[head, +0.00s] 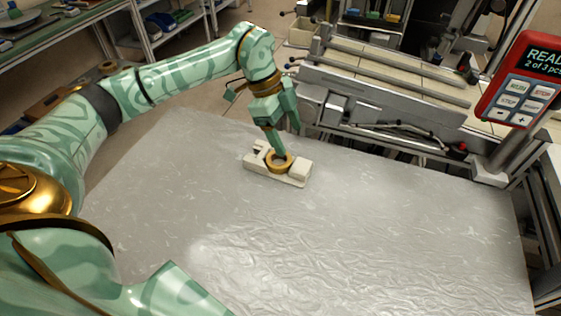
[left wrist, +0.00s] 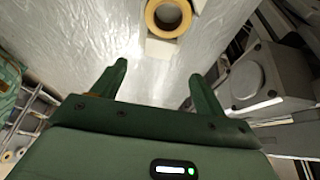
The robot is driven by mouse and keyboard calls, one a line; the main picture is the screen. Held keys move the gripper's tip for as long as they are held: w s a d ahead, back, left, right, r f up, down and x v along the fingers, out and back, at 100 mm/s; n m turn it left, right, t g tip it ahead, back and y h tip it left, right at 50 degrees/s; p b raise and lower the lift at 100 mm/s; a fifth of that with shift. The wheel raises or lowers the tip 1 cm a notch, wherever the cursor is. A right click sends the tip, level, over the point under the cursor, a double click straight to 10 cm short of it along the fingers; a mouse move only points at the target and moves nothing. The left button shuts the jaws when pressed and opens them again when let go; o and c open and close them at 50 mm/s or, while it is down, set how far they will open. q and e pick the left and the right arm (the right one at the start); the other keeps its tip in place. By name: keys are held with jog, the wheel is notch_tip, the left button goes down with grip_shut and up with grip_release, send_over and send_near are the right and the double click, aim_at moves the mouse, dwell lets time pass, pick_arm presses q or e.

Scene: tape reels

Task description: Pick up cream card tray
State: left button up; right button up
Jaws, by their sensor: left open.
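The cream card tray (head: 299,171) lies on the silvery sheet of the table, below my left gripper in the head view. A yellow-brown tape reel (head: 279,162) sits on its middle, between raised cream parts. My left gripper (head: 288,142) points down just above and behind the tray, and its finger hides part of the reel. In the left wrist view, the two green fingers (left wrist: 158,72) are spread with nothing between them. The reel (left wrist: 166,16) and a cream part of the tray (left wrist: 161,48) show beyond the fingertips at the top. My right gripper is not in view.
A grey metal conveyor frame (head: 380,105) with rails stands along the back of the table. A red control box (head: 520,80) reading "2 of 3 pcs" stands at the right. The wrinkled silvery sheet (head: 380,230) is clear in front and to the right.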

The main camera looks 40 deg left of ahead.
aim_at(302, 166)
pick_arm(q)
jog(key=x, duration=0.3)
jog(key=shift+w+f+b, duration=0.1)
jog(key=shift+f+b, duration=0.15)
jog(key=shift+b, duration=0.05)
jog(key=shift+d+f, duration=0.3)
jog(key=shift+f, duration=0.1)
jog(key=b+x, duration=0.2)
jog(key=x, duration=0.3)
jog(key=shift+d, duration=0.1)
jog(key=shift+r, duration=0.15)
jog(key=shift+c, duration=0.3)
jog(key=c, duration=1.1)
